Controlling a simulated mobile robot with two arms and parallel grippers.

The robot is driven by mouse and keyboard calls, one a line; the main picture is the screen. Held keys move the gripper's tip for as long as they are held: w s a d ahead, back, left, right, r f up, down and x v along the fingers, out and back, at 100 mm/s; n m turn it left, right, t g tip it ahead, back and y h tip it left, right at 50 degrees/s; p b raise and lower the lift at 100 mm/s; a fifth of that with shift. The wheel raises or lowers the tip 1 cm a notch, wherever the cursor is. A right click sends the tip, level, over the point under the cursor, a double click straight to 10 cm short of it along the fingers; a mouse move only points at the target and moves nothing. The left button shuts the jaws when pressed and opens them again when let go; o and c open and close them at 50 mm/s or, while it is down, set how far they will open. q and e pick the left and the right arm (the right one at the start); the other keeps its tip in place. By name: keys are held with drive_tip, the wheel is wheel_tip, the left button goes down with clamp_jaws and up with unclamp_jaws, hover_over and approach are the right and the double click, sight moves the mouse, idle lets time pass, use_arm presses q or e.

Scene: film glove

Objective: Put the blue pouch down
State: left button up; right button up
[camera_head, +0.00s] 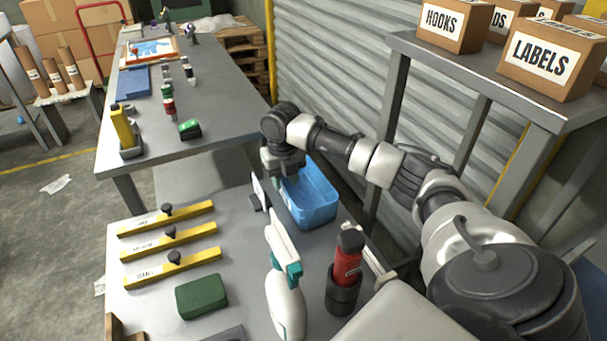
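My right arm reaches across from the right, and its gripper (283,170) points down at the near left rim of a blue open bin (318,212). The fingertips are small and partly hidden against the bin, so I cannot tell whether they are open or shut, or whether they hold anything. I cannot make out a blue pouch for certain. A flat blue item (132,82) lies on the far table. My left gripper is not in view.
The near table (226,237) holds several yellow bars (165,242), a green block (201,297), a spray bottle (285,295) and a red bottle in a dark holder (345,272). A shelf with boxes (548,62) stands at right.

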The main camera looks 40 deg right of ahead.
sight(285, 205)
wheel_tip(285, 205, down, 5)
drive_tip(key=shift+a+f, duration=0.1)
drive_tip(key=shift+f, duration=0.05)
clamp_jaws()
